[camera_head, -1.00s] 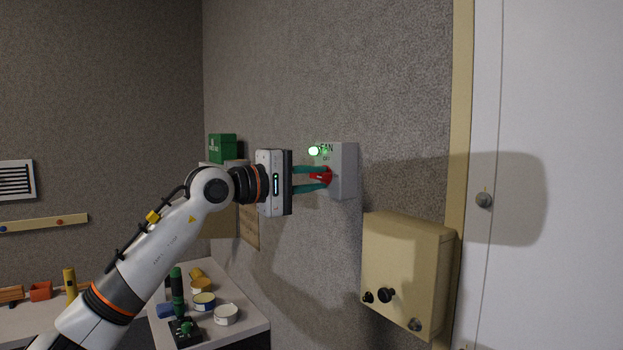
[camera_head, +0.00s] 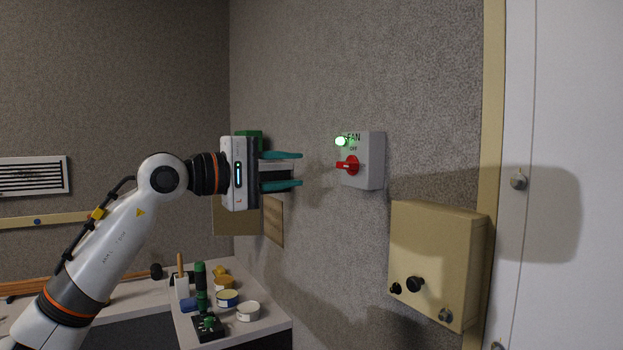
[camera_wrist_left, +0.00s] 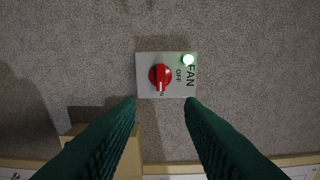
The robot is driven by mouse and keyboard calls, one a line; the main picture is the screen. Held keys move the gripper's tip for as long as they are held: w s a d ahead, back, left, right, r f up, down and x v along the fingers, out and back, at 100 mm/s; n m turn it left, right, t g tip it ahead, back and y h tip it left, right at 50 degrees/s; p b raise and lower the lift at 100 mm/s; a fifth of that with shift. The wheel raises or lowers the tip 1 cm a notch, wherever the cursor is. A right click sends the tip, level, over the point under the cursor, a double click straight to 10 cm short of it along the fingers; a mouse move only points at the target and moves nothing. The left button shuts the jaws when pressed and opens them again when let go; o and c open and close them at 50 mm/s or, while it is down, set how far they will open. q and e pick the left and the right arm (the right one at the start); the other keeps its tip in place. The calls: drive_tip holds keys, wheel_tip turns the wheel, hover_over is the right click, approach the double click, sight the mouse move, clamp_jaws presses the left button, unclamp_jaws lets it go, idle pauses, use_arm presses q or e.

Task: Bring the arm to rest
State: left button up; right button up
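My left arm comes in from the left in the head view. Its gripper (camera_head: 300,170) is open, with two teal fingers apart and nothing between them. The fingers point right, toward a grey FAN switch box (camera_head: 374,165) on the wall, with a clear gap between. The box has a red knob (camera_head: 347,166) and a lit green lamp (camera_head: 341,141). In the left wrist view the red knob (camera_wrist_left: 160,77) lies ahead, beyond the spread fingertips (camera_wrist_left: 160,102), and the green lamp (camera_wrist_left: 188,60) glows. My right gripper is not in view.
A beige box (camera_head: 436,262) with black knobs is on the wall below right of the switch. A white door (camera_head: 575,120) stands at the right. A bench (camera_head: 262,322) with tins and a green-handled tool is below. The space before the wall is free.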

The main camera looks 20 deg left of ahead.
use_arm(q)
drive_tip(key=shift+s+a, duration=0.4)
drive_tip(key=shift+s, duration=0.15)
